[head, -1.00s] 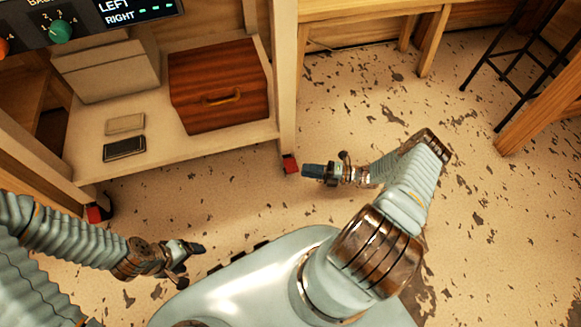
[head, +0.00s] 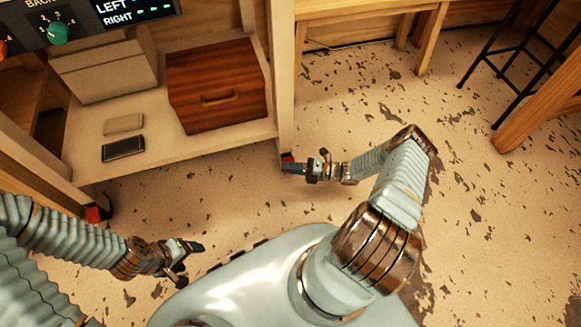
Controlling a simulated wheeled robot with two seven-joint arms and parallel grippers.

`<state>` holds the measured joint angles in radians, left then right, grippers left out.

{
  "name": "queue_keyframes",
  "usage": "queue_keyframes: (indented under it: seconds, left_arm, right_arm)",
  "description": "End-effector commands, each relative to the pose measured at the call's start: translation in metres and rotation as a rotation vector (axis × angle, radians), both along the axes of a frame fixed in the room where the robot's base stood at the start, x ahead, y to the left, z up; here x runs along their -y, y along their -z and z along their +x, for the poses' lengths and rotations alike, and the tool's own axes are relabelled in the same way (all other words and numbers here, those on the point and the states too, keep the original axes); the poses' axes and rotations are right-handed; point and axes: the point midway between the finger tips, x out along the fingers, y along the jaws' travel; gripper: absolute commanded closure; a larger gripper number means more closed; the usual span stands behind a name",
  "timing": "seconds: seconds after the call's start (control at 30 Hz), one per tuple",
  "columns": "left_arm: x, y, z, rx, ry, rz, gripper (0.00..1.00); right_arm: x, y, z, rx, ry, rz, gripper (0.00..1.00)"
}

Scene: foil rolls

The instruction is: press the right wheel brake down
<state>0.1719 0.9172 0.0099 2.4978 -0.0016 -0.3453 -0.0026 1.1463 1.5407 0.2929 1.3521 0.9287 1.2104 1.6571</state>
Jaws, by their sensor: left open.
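The right wheel brake (head: 287,156) is a small red part at the foot of the bench's right front leg. Only a bit of it shows, because my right gripper (head: 290,168) covers its front. The tips of this gripper are at the brake, pointing left; I cannot tell whether they touch it. Its fingers look like one dark block, so their opening is unclear. My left gripper (head: 191,262) is open and empty above the floor at the lower left, well away from the brake.
Another red brake (head: 97,212) sits at the left front leg. The low shelf (head: 190,150) holds a brown wooden box (head: 218,88), a grey box (head: 108,70) and two small flat items. A black stool (head: 510,60) stands at the upper right. The floor right of my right arm is clear.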

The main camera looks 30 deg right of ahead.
Motion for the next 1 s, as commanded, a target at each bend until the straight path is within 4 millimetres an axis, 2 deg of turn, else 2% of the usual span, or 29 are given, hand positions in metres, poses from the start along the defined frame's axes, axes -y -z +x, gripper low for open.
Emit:
queue_keyframes:
  seconds: [0.17, 0.4, 0.6, 1.0]
  left_arm:
    - [0.000, 0.006, 0.000, 0.000, 0.000, 0.000, 0.28]
    - [0.001, 0.051, 0.001, 0.004, -0.002, -0.001, 0.28]
    - [0.000, 0.075, 0.002, 0.011, -0.006, 0.001, 0.28]
    - [0.000, 0.076, 0.003, 0.012, -0.007, 0.001, 0.28]
  right_arm:
    - [0.000, 0.004, 0.000, 0.014, 0.000, -0.004, 1.00]
    - [0.001, 0.020, 0.002, 0.205, 0.001, -0.047, 1.00]
    - [0.002, 0.022, 0.005, 0.358, 0.001, -0.087, 1.00]
    - [0.003, 0.018, 0.006, 0.398, 0.003, -0.098, 1.00]
